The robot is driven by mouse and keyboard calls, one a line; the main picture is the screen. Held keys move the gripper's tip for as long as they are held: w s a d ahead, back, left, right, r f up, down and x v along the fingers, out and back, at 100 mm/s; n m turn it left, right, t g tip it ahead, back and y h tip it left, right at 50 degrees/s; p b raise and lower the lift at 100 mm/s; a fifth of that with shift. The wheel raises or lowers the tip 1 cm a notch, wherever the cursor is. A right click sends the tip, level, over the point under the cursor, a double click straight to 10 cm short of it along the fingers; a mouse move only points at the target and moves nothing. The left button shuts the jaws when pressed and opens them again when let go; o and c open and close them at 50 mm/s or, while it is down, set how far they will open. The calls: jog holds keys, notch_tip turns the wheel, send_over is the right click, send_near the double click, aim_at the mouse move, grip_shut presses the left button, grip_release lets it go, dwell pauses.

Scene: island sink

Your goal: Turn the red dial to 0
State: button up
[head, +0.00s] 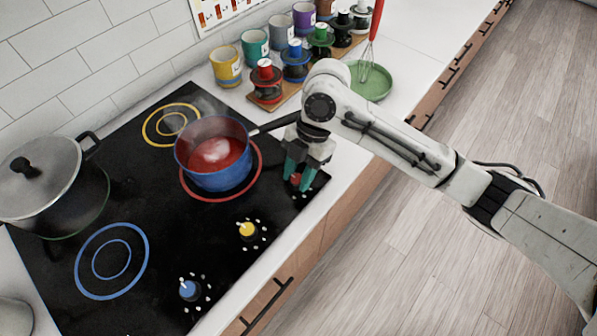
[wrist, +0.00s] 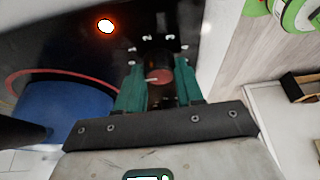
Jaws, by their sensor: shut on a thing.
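The red dial (head: 295,179) is at the right end of the black cooktop, by the red burner ring. My gripper (head: 303,172) reaches down over it with its green fingers on either side, shut on the dial. In the wrist view the red dial (wrist: 159,77) sits between the green fingers of my gripper (wrist: 159,88), with a pale pointer line toward the left. White marks (wrist: 146,40) lie around the dial's far side; the fingers hide some of them, and I cannot read any numbers.
A blue pot (head: 215,165) with red contents steams on the red ring, its handle reaching close to my gripper. A yellow dial (head: 247,230) and a blue dial (head: 189,289) stand along the cooktop's front edge.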

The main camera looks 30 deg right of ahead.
jog(key=o, duration=1)
jog(key=shift+o, duration=0.2)
jog(key=b+v, duration=0.1)
jog(key=v, duration=0.9)
jog(key=shift+r, duration=0.4)
jog(key=shift+w+d, duration=0.1)
